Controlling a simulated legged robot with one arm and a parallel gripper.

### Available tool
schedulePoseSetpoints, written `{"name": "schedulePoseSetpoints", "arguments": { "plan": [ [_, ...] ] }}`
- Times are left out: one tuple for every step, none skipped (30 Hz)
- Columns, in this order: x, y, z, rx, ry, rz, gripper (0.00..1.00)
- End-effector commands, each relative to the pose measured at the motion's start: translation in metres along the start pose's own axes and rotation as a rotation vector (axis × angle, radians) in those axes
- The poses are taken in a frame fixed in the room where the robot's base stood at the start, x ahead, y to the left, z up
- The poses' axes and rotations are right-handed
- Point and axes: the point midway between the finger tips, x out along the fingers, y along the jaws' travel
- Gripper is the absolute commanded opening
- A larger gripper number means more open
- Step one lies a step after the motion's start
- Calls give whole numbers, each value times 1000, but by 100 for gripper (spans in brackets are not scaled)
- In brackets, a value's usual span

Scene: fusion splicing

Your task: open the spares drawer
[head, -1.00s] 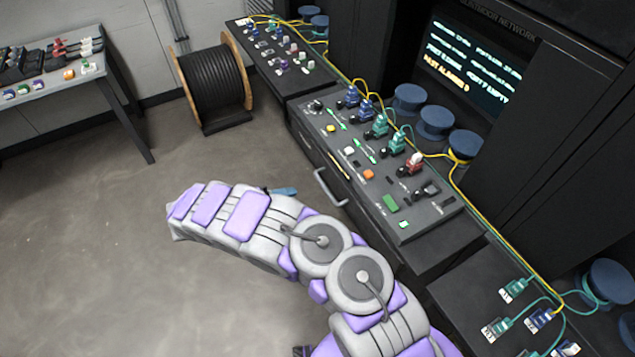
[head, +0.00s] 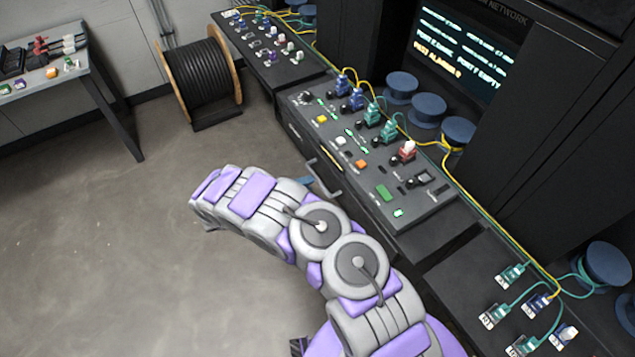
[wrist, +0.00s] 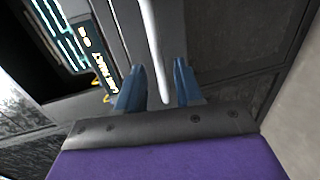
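The spares drawer appears to be the dark front (head: 303,148) under the middle console, and it looks shut. Its pale bar handle (head: 326,178) stands out from the front, its lower part close to my arm. My gripper (head: 306,183) is beside the handle in the head view, mostly hidden by my arm, with only a bit of blue finger showing. In the wrist view my gripper (wrist: 158,88) has its two blue fingers apart. The handle (wrist: 150,45) shows as a pale bar running into the gap between them. I cannot see contact with either finger.
The console (head: 372,160) above carries plugs, buttons and yellow and teal cables. A cable reel (head: 203,82) stands on the floor at the back left, near a side table (head: 60,85). Dark cabinets and a screen (head: 457,55) are behind. The floor left of my arm is clear.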

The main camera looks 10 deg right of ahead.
Motion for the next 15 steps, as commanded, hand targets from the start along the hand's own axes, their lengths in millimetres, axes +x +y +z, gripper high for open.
{"name": "schedulePoseSetpoints", "arguments": {
  "plan": [
    [11, -1, 0, 2, -4, 0, 35],
    [16, -1, 0, 2, -4, -1, 35],
    [22, -1, 0, 2, -2, -2, 35],
    [26, -1, 0, 2, -2, -3, 35],
    [30, -1, 0, 2, -1, -3, 35],
    [35, -1, -1, 2, 0, -2, 35],
    [38, -1, 0, 2, 0, -2, 35],
    [41, -1, 0, 2, -1, -2, 35],
    [44, 0, 0, 2, -1, -1, 35],
    [46, 0, 0, 2, 0, -1, 35],
    [48, 0, 0, 2, 0, -1, 35],
    [49, 0, 0, 2, 0, 0, 35],
    [50, 0, 0, 2, 0, -1, 35],
    [51, 0, 0, 2, 0, 0, 35],
    [51, 0, 0, 2, 0, -1, 35]
  ]
}}
